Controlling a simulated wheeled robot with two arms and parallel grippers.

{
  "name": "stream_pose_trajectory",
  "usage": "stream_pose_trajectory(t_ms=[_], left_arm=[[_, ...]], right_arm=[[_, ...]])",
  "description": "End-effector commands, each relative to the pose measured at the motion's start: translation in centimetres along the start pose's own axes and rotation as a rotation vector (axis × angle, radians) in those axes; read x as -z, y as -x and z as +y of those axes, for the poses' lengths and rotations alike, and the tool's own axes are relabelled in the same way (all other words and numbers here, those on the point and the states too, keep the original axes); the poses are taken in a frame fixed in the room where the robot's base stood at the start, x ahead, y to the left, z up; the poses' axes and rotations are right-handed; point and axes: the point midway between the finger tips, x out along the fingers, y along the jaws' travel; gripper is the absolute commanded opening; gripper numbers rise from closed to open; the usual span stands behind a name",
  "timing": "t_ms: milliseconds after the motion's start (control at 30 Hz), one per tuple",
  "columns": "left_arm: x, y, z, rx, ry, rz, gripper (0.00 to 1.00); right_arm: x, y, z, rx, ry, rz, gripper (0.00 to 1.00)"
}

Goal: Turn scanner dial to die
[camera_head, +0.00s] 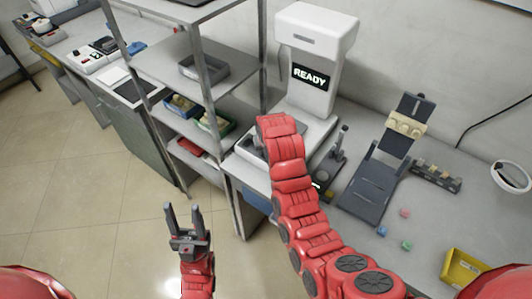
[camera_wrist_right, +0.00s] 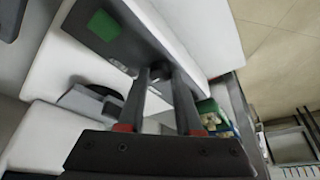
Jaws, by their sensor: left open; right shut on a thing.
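The scanner (camera_head: 318,28) is a tall white machine on the bench, with a dark screen (camera_head: 313,77) reading READY. In the right wrist view, a dark round dial (camera_wrist_right: 158,71) sits on the scanner's grey panel (camera_wrist_right: 140,45), beside a green patch (camera_wrist_right: 104,25). My right gripper (camera_wrist_right: 161,78) is shut on the dial, one finger on each side. In the head view my right forearm hides the dial and this gripper. The dial's setting and any die label cannot be read. My left gripper (camera_head: 185,218) is open and empty above the floor, away from the scanner.
A metal shelf rack (camera_head: 205,70) with bins stands left of the scanner. Right of my right arm, the bench holds a dark angled stand (camera_head: 372,188), small coloured cubes (camera_head: 404,213) and a yellow bin (camera_head: 462,268). The floor (camera_head: 100,190) at left is clear.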

Motion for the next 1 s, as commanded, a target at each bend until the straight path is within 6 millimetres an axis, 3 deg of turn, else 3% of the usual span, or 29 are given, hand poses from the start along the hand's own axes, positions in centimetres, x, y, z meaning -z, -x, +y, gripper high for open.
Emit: stream_pose_trajectory(t_ms=[567,600,733,1000], left_arm=[[-0.07,0.42,0.02,0.0,0.0,0.0,0.5],[-0.07,0.42,0.02,0.0,0.0,0.0,0.5],[-0.07,0.42,0.02,0.0,0.0,0.0,0.5],[-0.07,0.42,0.02,0.0,0.0,0.0,0.5]], right_arm=[[-0.29,-0.15,-0.05,-0.015,-0.035,-0.009,0.0],[-0.29,-0.15,-0.05,-0.015,-0.034,-0.009,0.37],[-0.22,-0.11,-0.05,-0.015,-0.034,-0.007,0.61],[-0.11,-0.04,-0.06,-0.015,-0.034,-0.004,0.64]])
